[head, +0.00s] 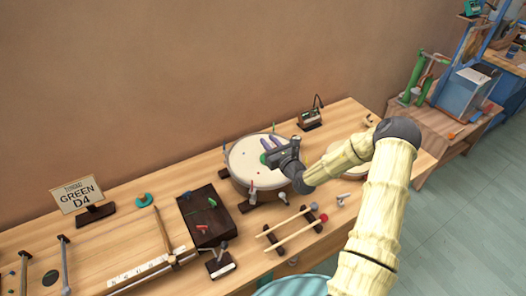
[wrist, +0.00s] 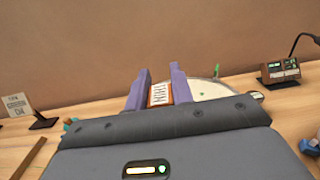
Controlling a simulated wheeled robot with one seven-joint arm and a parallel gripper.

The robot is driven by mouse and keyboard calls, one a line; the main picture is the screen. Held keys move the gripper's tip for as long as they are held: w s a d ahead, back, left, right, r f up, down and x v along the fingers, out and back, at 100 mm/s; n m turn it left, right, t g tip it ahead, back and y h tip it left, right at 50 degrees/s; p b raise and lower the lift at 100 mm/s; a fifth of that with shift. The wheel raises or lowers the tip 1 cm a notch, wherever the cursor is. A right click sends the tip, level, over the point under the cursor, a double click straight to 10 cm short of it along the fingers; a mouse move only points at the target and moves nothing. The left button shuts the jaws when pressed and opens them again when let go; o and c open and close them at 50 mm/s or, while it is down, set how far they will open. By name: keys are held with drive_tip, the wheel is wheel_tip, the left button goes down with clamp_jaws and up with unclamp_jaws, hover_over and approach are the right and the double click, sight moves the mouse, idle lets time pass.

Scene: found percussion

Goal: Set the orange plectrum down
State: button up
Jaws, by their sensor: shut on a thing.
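My gripper (wrist: 158,80) has two purple fingers shut on the orange plectrum (wrist: 160,94), an orange piece with a white lettered face between them in the wrist view. In the head view my gripper (head: 272,142) appears over the round drum (head: 243,160), which has a pale skin and a green spot. The plectrum cannot be made out in the head view. The drum also shows behind the fingers in the wrist view (wrist: 208,90). The gap between the plectrum and any surface below is hidden by my gripper's body.
A dark box (head: 203,215) with small green and red pieces stands left of the drum. Two sticks (head: 290,222) lie on dark rests in front. A small device (head: 310,117) stands behind, and a "GREEN D4" sign (head: 78,195) at left. Bare wood (head: 165,180) shows left of the drum.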

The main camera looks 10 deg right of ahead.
drive_tip(key=shift+s+a, duration=0.25)
drive_tip(key=shift+s, duration=0.1)
drive_tip(key=shift+a+f, duration=0.1)
drive_tip(key=shift+f, duration=0.3)
drive_tip(key=f, duration=0.2)
drive_tip(key=f+p, duration=0.1)
drive_tip(key=f, duration=0.2)
drive_tip(key=shift+w+d, duration=0.1)
drive_tip(key=shift+d, duration=0.1)
drive_tip(key=shift+f+p, duration=0.45)
drive_tip(key=shift+f, duration=1.6)
drive_tip(key=shift+f, duration=0.2)
drive_tip(key=o, duration=1)
